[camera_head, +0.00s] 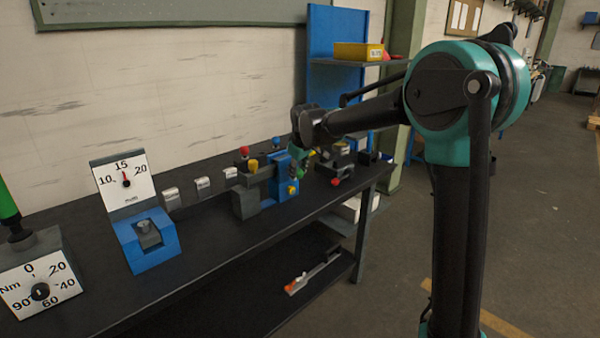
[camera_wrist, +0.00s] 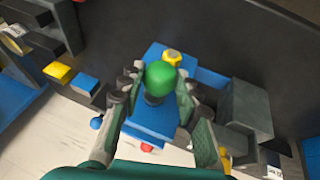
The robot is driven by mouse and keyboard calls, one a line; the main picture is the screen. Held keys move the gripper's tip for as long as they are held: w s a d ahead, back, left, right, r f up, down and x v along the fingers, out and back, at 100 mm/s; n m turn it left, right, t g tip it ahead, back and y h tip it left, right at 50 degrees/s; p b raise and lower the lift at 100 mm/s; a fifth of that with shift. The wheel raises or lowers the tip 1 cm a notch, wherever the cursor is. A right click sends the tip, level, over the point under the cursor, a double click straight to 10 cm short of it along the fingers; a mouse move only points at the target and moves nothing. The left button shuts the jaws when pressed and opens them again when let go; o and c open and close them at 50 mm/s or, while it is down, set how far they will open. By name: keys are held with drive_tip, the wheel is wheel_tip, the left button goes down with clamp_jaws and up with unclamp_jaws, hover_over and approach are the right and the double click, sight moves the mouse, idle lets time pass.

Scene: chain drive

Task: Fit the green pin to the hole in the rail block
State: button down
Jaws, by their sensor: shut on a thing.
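The green pin (camera_wrist: 161,75) shows in the wrist view as a round green knob with a dark collar under it. My gripper (camera_wrist: 157,88) has a finger on each side of the knob and is shut on it. The pin is over the blue rail block (camera_wrist: 150,126). The pin's lower end and the hole are hidden behind the knob, so I cannot tell whether the pin is in the hole. In the head view my gripper (camera_head: 299,152) is right at the top of the blue block (camera_head: 286,180), and the pin cannot be made out clearly.
A yellow knob (camera_wrist: 172,57) sticks out of the blue block. A grey block (camera_wrist: 247,108) stands beside it. Red and yellow knobs crowd the bench around the rail. A blue gauge stand (camera_head: 150,240) and a dial box (camera_head: 42,285) stand on the left of the bench.

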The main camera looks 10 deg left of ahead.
drive_tip(key=shift+w+a, duration=0.2)
drive_tip(key=shift+a, duration=0.1)
drive_tip(key=c, duration=1)
unclamp_jaws()
drive_tip(key=v, duration=1.2)
drive_tip(key=shift+d, duration=0.1)
